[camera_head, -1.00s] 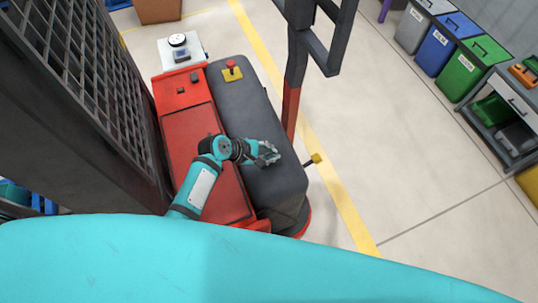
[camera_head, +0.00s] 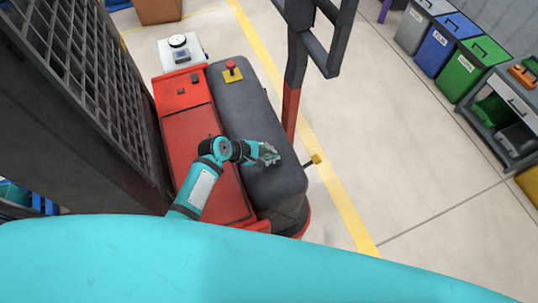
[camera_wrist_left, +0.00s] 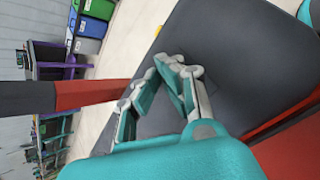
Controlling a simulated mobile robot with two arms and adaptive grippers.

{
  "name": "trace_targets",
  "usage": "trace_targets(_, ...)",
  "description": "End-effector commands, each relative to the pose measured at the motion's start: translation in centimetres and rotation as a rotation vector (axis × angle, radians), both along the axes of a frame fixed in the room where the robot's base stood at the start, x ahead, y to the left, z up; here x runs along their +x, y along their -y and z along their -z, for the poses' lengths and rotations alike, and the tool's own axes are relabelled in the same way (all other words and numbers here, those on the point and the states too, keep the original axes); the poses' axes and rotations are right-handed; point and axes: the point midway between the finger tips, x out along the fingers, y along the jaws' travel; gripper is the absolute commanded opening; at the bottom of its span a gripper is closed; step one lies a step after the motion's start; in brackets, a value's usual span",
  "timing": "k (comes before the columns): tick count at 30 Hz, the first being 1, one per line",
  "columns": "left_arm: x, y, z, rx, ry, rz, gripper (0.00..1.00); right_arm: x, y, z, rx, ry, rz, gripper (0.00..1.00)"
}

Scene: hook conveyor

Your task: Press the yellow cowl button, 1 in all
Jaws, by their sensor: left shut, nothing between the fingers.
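The dark grey cowl (camera_head: 240,110) of the red machine lies in the middle of the head view. A yellow knob (camera_head: 316,158) on a short dark rod sticks out past its right edge; a yellow spot (camera_wrist_left: 157,31) shows at the cowl's edge in the left wrist view. A red button on a yellow base (camera_head: 232,73) stands on the cowl's far end. I cannot tell which is the yellow cowl button. My left gripper (camera_head: 274,155) is shut and empty over the cowl's near part, left of the knob. In the wrist view its fingertips (camera_wrist_left: 174,67) meet. My right gripper is not in view.
A dark post with a red lower part (camera_head: 290,108) stands beside the cowl's right edge. A dark mesh frame (camera_head: 85,90) rises on the left. Bins (camera_head: 440,45) and a grey cart (camera_head: 505,105) stand far right. The floor between is clear.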

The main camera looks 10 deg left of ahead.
Motion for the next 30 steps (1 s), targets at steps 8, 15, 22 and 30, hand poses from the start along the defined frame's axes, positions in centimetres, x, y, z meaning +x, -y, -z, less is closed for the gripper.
trace_targets(8, 0.0, 0.0, -1.3, 0.000, -0.001, -0.001, 0.00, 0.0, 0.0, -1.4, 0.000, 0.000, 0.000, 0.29)
trace_targets(15, 0.0, 0.0, -1.2, -0.001, 0.000, 0.001, 0.00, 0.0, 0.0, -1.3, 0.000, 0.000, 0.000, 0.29)
trace_targets(22, 0.1, 0.0, -2.9, -0.001, 0.004, 0.001, 0.00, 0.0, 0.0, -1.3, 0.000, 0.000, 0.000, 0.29)
trace_targets(30, 0.0, 0.0, -5.5, -0.002, 0.002, 0.001, 0.00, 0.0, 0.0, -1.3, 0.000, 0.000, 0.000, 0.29)
